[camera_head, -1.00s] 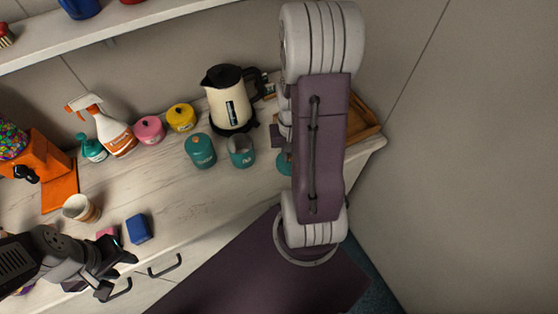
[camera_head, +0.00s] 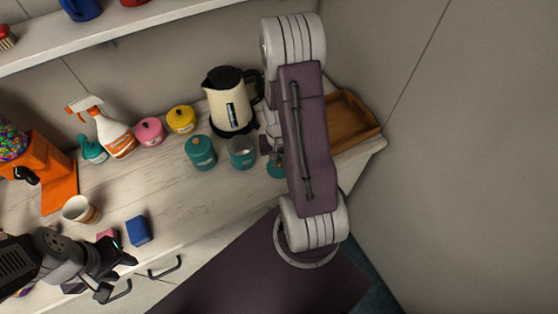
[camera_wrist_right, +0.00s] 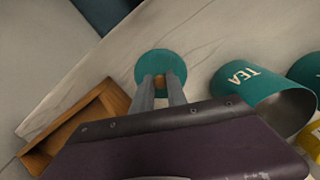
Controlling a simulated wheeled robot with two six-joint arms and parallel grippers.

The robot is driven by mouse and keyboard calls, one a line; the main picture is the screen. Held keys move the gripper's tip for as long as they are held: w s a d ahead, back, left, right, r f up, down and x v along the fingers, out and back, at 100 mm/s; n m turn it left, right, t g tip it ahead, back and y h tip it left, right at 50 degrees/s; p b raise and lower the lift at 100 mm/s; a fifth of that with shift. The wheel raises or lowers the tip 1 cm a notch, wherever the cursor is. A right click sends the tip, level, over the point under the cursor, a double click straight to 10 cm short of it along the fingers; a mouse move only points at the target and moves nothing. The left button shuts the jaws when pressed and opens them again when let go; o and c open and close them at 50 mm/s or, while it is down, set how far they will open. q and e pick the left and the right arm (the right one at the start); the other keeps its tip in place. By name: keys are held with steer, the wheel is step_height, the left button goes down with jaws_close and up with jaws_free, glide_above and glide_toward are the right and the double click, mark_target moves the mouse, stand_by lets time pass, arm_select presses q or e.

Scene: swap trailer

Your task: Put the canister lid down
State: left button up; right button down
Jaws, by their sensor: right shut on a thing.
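The teal canister lid (camera_wrist_right: 160,63) is between the fingertips of my right gripper (camera_wrist_right: 163,82), gripped by its small wooden knob. In the head view the lid (camera_head: 276,169) shows partly beside my right arm, close to the counter; I cannot tell whether it touches the surface. My right gripper is mostly hidden behind its arm there. The open teal canister (camera_head: 242,153), marked TEA in the right wrist view (camera_wrist_right: 262,97), stands left of the lid. My left gripper (camera_head: 112,272) is over the counter's front edge at lower left; its finger opening is unclear.
A wooden tray (camera_head: 351,122) lies at the counter's right end. A lidded teal canister (camera_head: 201,153), a kettle (camera_head: 231,100), yellow and pink pots, and a spray bottle stand to the left. The white counter (camera_head: 170,190) is clear in front of the canisters.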

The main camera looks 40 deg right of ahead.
mark_target(278, 163)
steer(key=c, duration=1.3)
jaws_free()
step_height(278, 163, up, 12)
steer(key=p, duration=0.1)
steer(key=a+n, duration=0.2)
steer(key=a, duration=0.3)
steer(key=s+a+n+t, duration=0.1)
steer(key=a+n, duration=0.1)
steer(key=a, duration=0.3)
steer(key=s+a+n, duration=0.1)
steer(key=a+n, duration=0.2)
steer(key=a, duration=0.1)
steer(key=shift+a+f, duration=0.1)
steer(key=shift+a, duration=0.3)
